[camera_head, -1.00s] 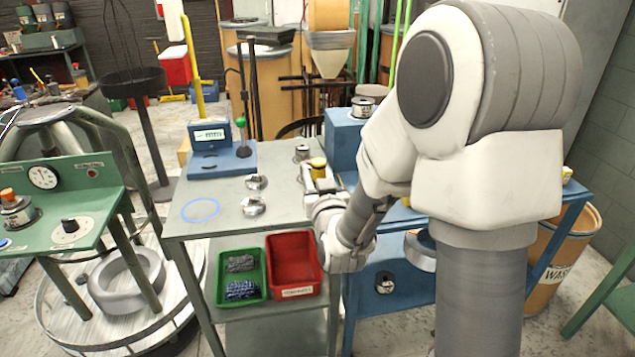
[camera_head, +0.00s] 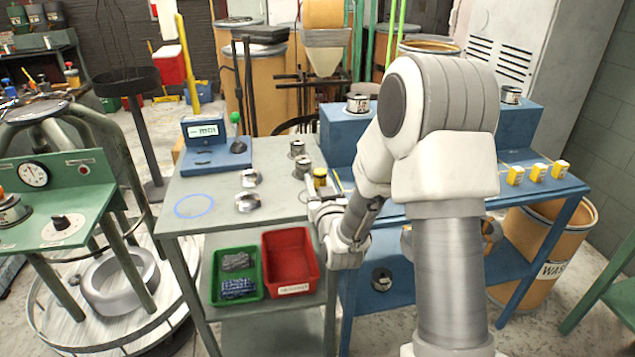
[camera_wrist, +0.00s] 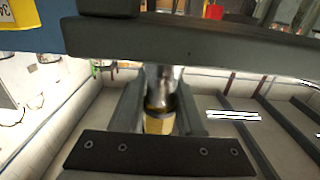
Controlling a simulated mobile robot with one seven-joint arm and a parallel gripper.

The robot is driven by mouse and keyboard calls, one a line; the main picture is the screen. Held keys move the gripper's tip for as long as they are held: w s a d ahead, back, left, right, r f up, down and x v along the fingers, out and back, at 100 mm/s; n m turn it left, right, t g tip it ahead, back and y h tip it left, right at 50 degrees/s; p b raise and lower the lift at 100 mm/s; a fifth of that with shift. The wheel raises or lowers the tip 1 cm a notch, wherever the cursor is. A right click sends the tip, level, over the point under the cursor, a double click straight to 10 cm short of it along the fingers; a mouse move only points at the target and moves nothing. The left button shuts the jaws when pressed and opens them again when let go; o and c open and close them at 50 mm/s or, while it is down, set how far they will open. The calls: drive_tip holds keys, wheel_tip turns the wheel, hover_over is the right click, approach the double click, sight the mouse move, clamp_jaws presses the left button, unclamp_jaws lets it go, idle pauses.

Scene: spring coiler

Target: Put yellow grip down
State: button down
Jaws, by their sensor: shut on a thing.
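The yellow grip (camera_head: 319,176) is a small yellow cylinder at the right edge of the grey table (camera_head: 222,221). My gripper (camera_head: 318,192) is shut on it. In the wrist view, the yellow grip (camera_wrist: 159,122) stands between my fingers (camera_wrist: 155,110), with a shiny metal part adjoining it. My dark gripper parts cover much of that view. I cannot tell whether the grip touches the tabletop.
Two spools (camera_head: 299,158) stand just behind the grip. Two shiny metal pieces (camera_head: 249,190), a blue ring (camera_head: 194,206) and a blue scale (camera_head: 206,147) share the table. A red bin (camera_head: 291,262) and green bin (camera_head: 237,277) sit below. Yellow boxes (camera_head: 537,172) stand right.

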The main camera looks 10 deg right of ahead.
drive_tip(key=shift+f+b, duration=0.25)
drive_tip(key=shift+b, duration=0.05)
drive_tip(key=c, duration=0.5)
unclamp_jaws()
drive_tip(key=shift+r, duration=0.15)
